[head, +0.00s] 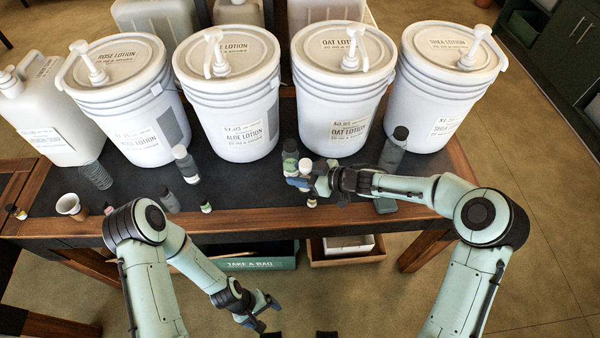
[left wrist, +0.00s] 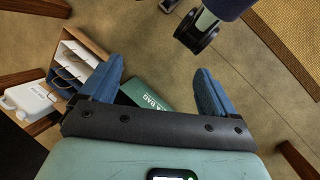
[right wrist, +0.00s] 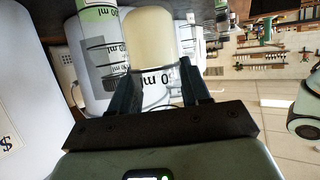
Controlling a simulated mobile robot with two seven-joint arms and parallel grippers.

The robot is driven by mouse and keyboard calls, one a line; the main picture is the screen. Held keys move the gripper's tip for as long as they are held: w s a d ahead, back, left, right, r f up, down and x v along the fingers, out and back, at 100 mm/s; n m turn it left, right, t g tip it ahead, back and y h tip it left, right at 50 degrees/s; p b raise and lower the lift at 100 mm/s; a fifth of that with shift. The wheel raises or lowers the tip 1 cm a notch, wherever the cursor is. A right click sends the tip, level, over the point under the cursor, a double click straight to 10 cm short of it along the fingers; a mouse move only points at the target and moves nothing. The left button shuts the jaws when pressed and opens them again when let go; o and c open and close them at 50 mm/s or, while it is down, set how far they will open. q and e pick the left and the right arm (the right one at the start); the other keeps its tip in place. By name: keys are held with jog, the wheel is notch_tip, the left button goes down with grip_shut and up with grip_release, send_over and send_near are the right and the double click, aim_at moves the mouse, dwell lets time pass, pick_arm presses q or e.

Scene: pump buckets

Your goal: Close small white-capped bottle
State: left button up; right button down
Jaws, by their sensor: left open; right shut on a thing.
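My right gripper (head: 300,184) is shut on a small bottle with a white cap (head: 305,166), above the front part of the dark table. In the right wrist view the rounded cream-white cap (right wrist: 150,38) sits beyond the fingers. The bottle's printed label (right wrist: 158,82) shows between the two fingers (right wrist: 161,85). The fingers hide part of the bottle, and I cannot tell how tightly the cap sits. My left gripper (head: 262,313) is open and empty, low in front of the table; its blue fingers (left wrist: 155,92) are spread in the left wrist view.
Several white pump buckets (head: 235,115) line the table's back. A green bag box (head: 250,262) lies below.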

pick_arm(q)
jog(key=s, duration=0.1)
jog(key=s+a+m, duration=0.1)
jog(key=s, duration=0.1)
jog(key=shift+a+f+m+t, duration=0.2)
jog(key=shift+a+m+t, duration=0.15)
jog(key=shift+m+t, duration=0.05)
